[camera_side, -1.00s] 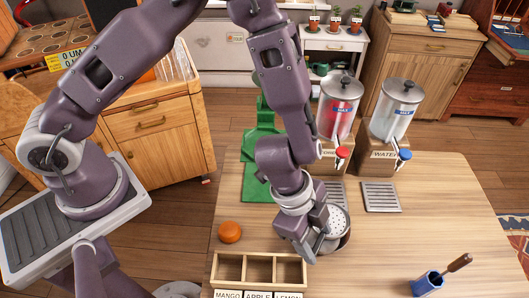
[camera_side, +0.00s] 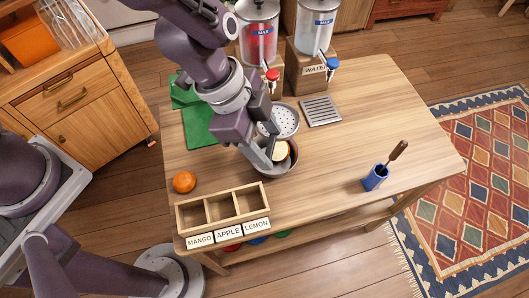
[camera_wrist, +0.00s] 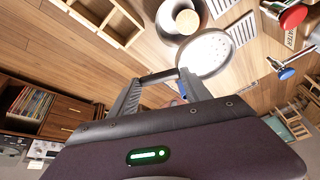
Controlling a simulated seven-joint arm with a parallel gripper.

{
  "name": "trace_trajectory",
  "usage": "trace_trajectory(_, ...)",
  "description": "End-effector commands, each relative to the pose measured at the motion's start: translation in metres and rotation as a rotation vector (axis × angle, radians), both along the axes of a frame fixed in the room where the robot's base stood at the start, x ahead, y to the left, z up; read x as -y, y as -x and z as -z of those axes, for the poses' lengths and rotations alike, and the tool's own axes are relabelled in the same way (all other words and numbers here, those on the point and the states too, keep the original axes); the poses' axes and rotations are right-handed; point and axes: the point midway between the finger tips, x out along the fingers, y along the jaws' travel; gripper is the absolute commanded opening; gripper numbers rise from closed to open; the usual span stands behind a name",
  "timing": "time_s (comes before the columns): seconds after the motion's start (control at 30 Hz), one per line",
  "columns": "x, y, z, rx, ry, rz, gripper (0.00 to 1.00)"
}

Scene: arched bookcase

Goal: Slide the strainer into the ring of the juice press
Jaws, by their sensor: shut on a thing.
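The strainer (camera_side: 286,120), a pale round dish with many small holes, is in my gripper (camera_side: 263,153). In the wrist view the strainer (camera_wrist: 205,54) sticks out beyond the fingers of my gripper (camera_wrist: 163,76), which are shut on its handle. It is held beside the metal bowl (camera_side: 291,170) and partly covers that bowl's far side in the side view.
The bowl holds something cream and orange. An orange (camera_side: 184,181) and a three-part wooden box (camera_side: 221,208) are at the front left. Two drink dispensers (camera_side: 257,30) stand at the back, by a metal grate (camera_side: 320,111). A blue holder (camera_side: 375,178) is at right.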

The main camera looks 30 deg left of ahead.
Motion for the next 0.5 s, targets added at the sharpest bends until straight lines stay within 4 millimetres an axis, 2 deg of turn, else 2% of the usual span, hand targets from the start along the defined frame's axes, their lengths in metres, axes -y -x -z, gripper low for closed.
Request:
trace_trajectory(0.03,0.003,0.0,-0.019,0.009,0.006,0.009,0.0)
trace_trajectory(0.5,0.001,-0.001,-0.118,0.005,0.006,0.0,0.0)
